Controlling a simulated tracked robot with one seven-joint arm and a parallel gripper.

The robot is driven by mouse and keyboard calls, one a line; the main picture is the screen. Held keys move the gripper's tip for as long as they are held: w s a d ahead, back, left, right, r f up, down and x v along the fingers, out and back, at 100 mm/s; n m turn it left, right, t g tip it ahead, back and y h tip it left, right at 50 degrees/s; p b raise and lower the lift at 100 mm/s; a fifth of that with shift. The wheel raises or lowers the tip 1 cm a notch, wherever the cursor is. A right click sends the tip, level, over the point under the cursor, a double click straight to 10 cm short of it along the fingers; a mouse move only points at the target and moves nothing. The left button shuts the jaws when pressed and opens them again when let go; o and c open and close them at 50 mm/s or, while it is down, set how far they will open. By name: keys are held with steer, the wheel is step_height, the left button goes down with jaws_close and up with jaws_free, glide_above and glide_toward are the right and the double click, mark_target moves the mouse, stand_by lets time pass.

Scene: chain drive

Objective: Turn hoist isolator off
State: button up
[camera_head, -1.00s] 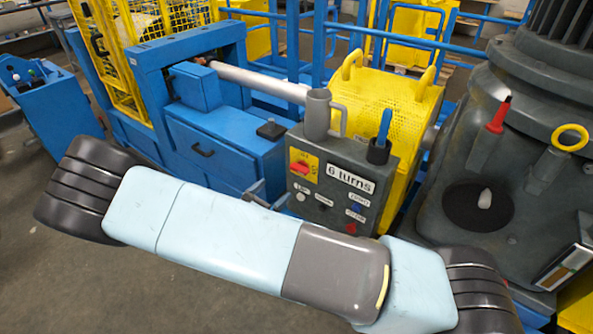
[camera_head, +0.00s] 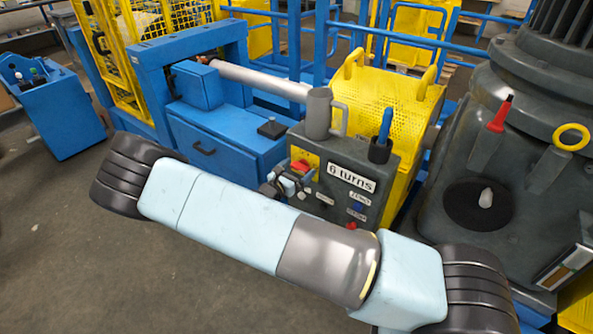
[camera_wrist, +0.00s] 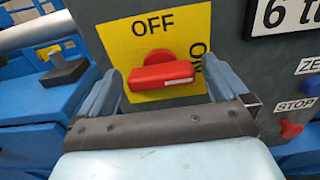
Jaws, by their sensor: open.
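The hoist isolator is a red rotary handle (camera_wrist: 160,73) on a yellow plate (camera_wrist: 115,42) on the front of a grey control box (camera_head: 335,160). The plate reads OFF at the top and ON at the right. The handle lies level, with its white-marked bar pointing right toward ON. It also shows in the head view (camera_head: 300,166), partly behind my gripper (camera_head: 287,182). In the wrist view my open gripper (camera_wrist: 162,68) has one finger on each side of the handle, with gaps and nothing held. Contact with the plate cannot be told.
A grey mug (camera_head: 319,114) and a dark cup holding a blue-handled tool (camera_head: 382,140) stand on the box. The ZERO label and the red STOP button (camera_wrist: 290,129) sit right of the isolator. A black knob (camera_head: 272,128) stands on the blue machine to the left.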

steer(key=c, duration=0.9)
steer(key=shift+c, duration=0.2)
